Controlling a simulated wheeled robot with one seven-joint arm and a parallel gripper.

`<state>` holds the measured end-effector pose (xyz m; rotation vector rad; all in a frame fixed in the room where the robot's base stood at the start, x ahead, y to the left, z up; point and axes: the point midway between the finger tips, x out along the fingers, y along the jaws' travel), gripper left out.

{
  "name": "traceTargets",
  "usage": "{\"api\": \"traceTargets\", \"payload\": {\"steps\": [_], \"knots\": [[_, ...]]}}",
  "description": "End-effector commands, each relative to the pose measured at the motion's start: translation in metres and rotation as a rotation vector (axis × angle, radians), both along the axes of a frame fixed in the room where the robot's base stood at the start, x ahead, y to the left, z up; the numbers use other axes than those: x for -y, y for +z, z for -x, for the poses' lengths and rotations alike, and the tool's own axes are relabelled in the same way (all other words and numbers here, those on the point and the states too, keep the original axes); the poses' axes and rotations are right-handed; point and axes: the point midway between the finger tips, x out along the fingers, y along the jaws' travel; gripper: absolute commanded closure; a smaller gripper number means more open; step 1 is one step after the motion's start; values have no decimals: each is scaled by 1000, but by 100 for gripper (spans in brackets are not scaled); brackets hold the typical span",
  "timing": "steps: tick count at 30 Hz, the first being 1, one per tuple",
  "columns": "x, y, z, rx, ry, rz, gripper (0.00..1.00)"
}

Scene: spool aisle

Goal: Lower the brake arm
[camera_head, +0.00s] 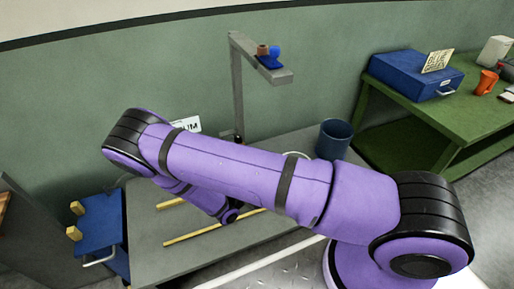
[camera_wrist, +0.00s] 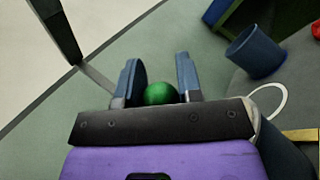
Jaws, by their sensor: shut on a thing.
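In the wrist view, my gripper (camera_wrist: 158,76) has its two blue-grey fingers on either side of a round green knob (camera_wrist: 160,93) and is shut on it. The knob sits deep between the fingers, near the palm. Whether the knob belongs to the brake arm cannot be told, as whatever it joins is hidden. In the head view, my purple arm crosses the middle of the picture and hides my gripper and the knob. No brake arm shows clearly there.
A grey post with a top arm (camera_head: 262,72) carries a small blue piece. A dark blue bin (camera_head: 334,139) stands on the grey table (camera_head: 150,255), with yellow strips (camera_head: 205,230). A green bench (camera_head: 430,115) with a blue box (camera_head: 412,76) is at right. A blue cabinet (camera_head: 92,238) is at left.

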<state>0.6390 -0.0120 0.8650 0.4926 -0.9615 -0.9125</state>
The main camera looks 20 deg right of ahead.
Motion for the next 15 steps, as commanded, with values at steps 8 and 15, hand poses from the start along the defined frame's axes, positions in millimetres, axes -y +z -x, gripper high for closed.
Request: {"api": "traceTargets", "payload": {"steps": [8, 15], "knots": [[0, -62, 15, 178, 3, 0, 100], [0, -96, 19, 207, 2, -2, 100]]}}
